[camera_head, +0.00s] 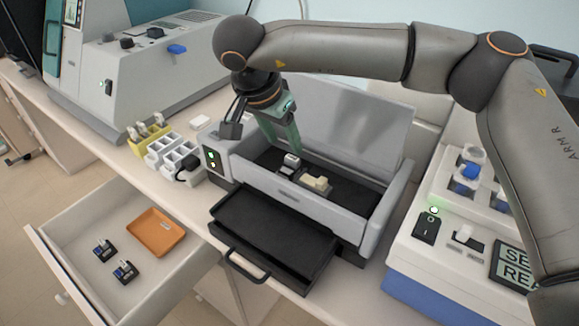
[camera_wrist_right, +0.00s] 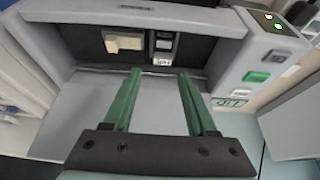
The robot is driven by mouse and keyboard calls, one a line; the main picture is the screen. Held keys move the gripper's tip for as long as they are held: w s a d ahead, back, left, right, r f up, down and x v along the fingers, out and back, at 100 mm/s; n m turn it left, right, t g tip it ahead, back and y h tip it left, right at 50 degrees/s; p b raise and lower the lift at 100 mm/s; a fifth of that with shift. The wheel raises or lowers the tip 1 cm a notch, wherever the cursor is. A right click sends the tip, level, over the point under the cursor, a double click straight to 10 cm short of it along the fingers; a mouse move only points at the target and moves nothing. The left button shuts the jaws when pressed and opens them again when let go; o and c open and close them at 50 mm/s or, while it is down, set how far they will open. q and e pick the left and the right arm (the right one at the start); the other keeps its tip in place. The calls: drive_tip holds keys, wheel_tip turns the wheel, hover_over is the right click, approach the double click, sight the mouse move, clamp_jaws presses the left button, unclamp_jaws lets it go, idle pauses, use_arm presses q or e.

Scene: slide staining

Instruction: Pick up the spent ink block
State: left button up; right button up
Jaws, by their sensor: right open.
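The open grey machine (camera_head: 300,192) has two small blocks in its dark bay. One is a black and white block (camera_head: 291,161); the other is a cream block (camera_head: 316,183). I cannot tell from markings which is the spent ink block. The right wrist view shows the black and white block (camera_wrist_right: 164,45) beyond the fingertips and the cream block (camera_wrist_right: 124,42) to its left. My right gripper (camera_head: 288,147) reaches down into the bay by the black and white block. Its green fingers (camera_wrist_right: 159,74) are open, with nothing between them. My left gripper is not in view.
A black tray (camera_head: 270,228) sticks out of the machine's front. The open drawer (camera_head: 185,285) holds an orange tray (camera_head: 156,232) and two dark blocks with blue parts (camera_head: 125,271). The raised lid (camera_head: 340,115) stands behind the bay. White and yellow racks (camera_head: 172,155) stand left.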

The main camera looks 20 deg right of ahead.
sight(290, 161)
drive_tip(key=x, duration=0.3)
drive_tip(key=p+x, duration=0.1)
drive_tip(key=x, duration=0.4)
drive_tip(key=shift+w+a+p, duration=0.1)
drive_tip(key=shift+a+p, duration=0.1)
drive_tip(key=shift+p, duration=0.15)
clamp_jaws()
